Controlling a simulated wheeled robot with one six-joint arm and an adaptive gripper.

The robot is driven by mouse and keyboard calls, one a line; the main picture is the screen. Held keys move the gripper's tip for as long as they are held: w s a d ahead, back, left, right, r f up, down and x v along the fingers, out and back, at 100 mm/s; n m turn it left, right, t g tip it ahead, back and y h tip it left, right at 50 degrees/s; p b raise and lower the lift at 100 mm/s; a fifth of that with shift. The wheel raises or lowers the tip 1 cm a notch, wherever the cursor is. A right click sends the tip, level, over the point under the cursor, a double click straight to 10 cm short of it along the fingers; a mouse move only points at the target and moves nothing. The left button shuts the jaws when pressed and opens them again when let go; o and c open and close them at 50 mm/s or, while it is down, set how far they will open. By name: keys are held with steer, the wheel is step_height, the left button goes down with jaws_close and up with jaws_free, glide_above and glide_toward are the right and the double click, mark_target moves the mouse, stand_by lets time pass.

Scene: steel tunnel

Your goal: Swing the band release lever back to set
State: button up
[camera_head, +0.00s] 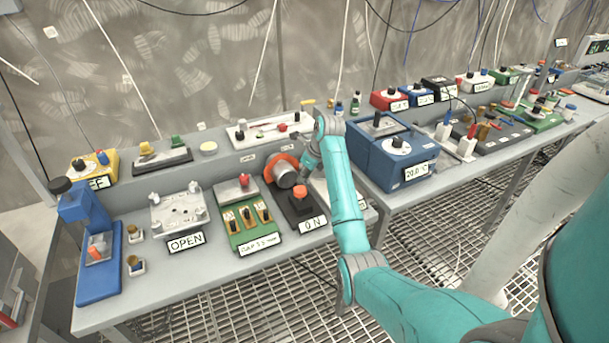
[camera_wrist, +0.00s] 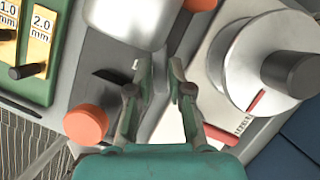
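No label reading band release lever is legible, so I cannot tell for sure which part it is. A black-based machine (camera_head: 315,215) marked ON carries an orange knob (camera_head: 299,191) and a grey cylinder with an orange ring (camera_head: 281,164). In the wrist view the orange knob (camera_wrist: 86,124) is left of my gripper and the metal cylinder (camera_wrist: 130,20) is ahead. A white plate with a silver disc (camera_wrist: 270,62), black knob and red strip (camera_wrist: 257,103) is to the right.
A green gauge plate (camera_head: 246,217) with brass blocks is left of the machine, then a grey fixture (camera_head: 180,212) marked OPEN. A blue box (camera_head: 385,160) stands close on the right. A back ledge holds a white slider panel (camera_head: 268,130).

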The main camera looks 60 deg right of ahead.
jaws_close()
steer(key=shift+d+n, duration=0.1)
steer(key=shift+n, duration=0.2)
steer(key=n+y, duration=0.1)
steer(key=n, duration=0.1)
steer(key=d+n+y, duration=0.1)
steer(key=n, duration=0.2)
steer(key=shift+w+d+g, duration=0.1)
steer(key=shift+g, duration=0.2)
steer(key=n, duration=0.2)
steer(key=n+g+y, duration=0.1)
steer(key=n, duration=0.1)
steer(key=w+d+n+y, duration=0.1)
steer(key=n, duration=0.1)
steer(key=shift+n+g, duration=0.3)
steer(key=shift+n, duration=0.1)
steer(key=o, duration=0.6)
jaws_free()
steer(key=shift+o, duration=0.3)
